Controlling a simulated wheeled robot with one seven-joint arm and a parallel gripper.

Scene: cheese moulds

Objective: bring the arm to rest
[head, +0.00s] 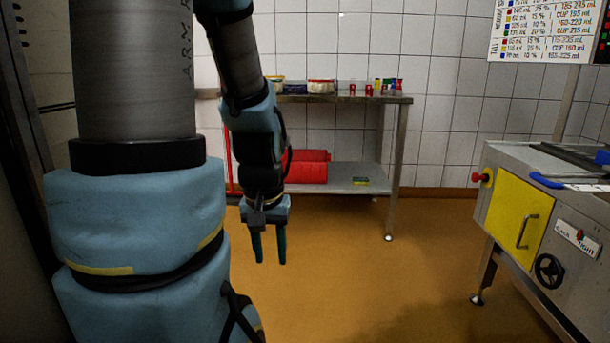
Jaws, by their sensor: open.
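My gripper (268,248) hangs pointing straight down in the middle-left of the head view. Its two dark teal fingers are apart with nothing between them. It is in free air above the orange-brown floor (370,270). My arm comes down from the top of the picture in blue and grey links, and its thick near links fill the left side. They hide part of what lies behind.
A steel table (396,99) stands at the back wall with tubs (321,86) and small coloured cups (369,89) on top. Red containers (307,166) lie on its lower shelf. A steel machine with a yellow door (519,221) stands at the right. The floor between is clear.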

